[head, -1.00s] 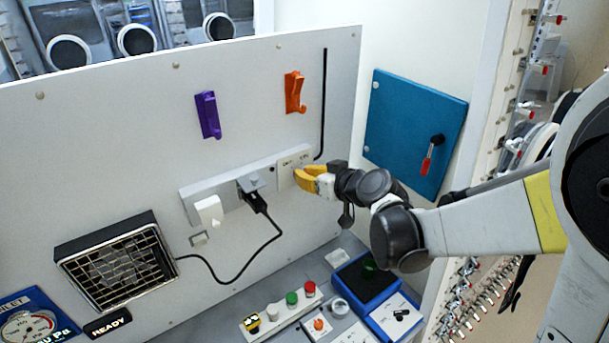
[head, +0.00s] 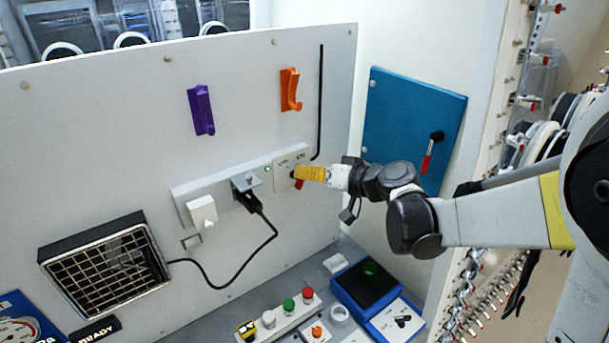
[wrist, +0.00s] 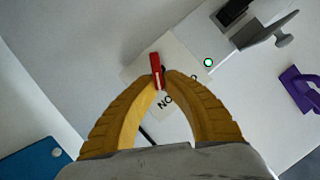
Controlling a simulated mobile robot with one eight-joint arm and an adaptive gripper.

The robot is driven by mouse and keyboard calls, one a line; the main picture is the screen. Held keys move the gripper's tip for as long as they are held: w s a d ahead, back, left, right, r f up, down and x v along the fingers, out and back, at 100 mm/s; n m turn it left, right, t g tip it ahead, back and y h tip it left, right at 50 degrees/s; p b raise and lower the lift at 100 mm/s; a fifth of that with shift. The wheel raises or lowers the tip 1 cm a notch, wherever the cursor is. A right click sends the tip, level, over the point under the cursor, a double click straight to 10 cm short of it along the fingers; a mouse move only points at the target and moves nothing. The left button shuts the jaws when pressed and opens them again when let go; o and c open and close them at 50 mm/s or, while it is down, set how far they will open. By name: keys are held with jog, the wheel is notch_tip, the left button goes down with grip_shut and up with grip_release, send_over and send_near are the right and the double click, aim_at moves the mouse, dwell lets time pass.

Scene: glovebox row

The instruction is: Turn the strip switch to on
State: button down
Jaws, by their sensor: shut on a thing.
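The grey power strip (head: 225,191) runs across the white panel. Its switch plate (head: 284,160), with small printed labels, is at the right end. A small green light (head: 268,169) glows beside the plate. My gripper (head: 298,174) is at the plate, its yellow fingers shut on the red switch knob (head: 298,185). In the wrist view the red knob (wrist: 156,64) sits between the fingertips (wrist: 159,79), partly hidden by them. The ON lettering, upside down there, lies just below the knob, between the fingers. The other label is not readable there.
A black plug (head: 248,198) and a white plug (head: 202,210) sit in the strip. A cable runs to the heater (head: 107,263). Purple (head: 201,110) and orange (head: 290,89) hooks are above. A blue door (head: 413,120) is right of my gripper. Buttons (head: 289,305) line the bench below.

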jog(key=c, duration=1.5)
grip_release()
jog(key=v, duration=1.2)
jog(key=shift+f, duration=0.1)
